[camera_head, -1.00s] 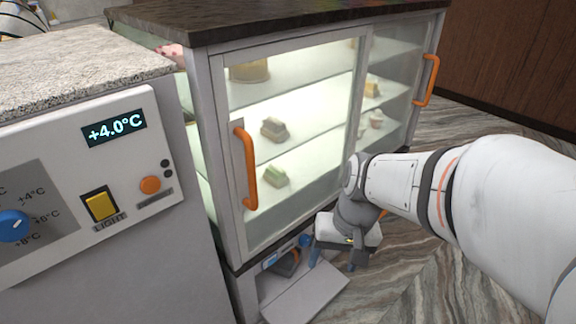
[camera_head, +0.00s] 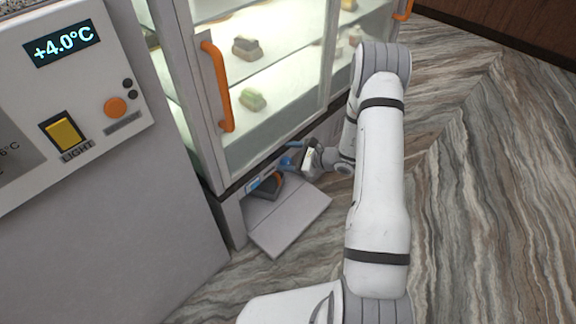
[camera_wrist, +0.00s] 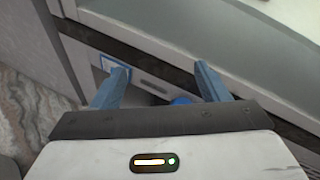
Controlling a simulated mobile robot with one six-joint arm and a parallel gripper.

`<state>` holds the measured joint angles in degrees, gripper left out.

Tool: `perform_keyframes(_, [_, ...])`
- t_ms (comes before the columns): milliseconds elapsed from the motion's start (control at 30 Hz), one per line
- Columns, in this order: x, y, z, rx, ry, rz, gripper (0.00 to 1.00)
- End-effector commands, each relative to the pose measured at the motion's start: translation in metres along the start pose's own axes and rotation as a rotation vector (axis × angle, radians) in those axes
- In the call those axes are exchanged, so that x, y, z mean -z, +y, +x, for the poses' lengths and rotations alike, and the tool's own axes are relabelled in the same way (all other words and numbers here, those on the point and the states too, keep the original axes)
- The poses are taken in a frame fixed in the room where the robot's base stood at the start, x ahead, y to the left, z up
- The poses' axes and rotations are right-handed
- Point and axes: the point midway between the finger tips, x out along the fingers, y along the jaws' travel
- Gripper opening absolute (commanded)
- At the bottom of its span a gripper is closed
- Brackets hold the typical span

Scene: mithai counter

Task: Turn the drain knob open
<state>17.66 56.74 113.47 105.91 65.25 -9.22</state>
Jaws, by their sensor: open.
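In the wrist view only a blue bit of the knob (camera_wrist: 181,100) shows, above the gripper's edge and between the two fingers; the rest is hidden. My gripper (camera_head: 289,156) has its blue fingers pointing at the case front, close to the knob. The fingers (camera_wrist: 160,72) stand wide apart with nothing clamped between them. I cannot tell whether they touch the knob.
A grey flap (camera_head: 290,218) lies lowered below the compartment, which holds a dark item with an orange edge (camera_head: 271,187). An orange door handle (camera_head: 217,88) sticks out above. The control panel (camera_head: 75,95) is at left. Marble floor at right is clear.

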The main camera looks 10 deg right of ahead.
Motion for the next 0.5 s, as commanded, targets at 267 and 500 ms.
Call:
perform_keyframes(267, [0.105, -0.007, 0.004, 0.24, 0.071, 0.214, 0.68])
perform_keyframes(500, [0.123, -0.011, 0.017, 0.279, 0.085, 0.242, 0.68])
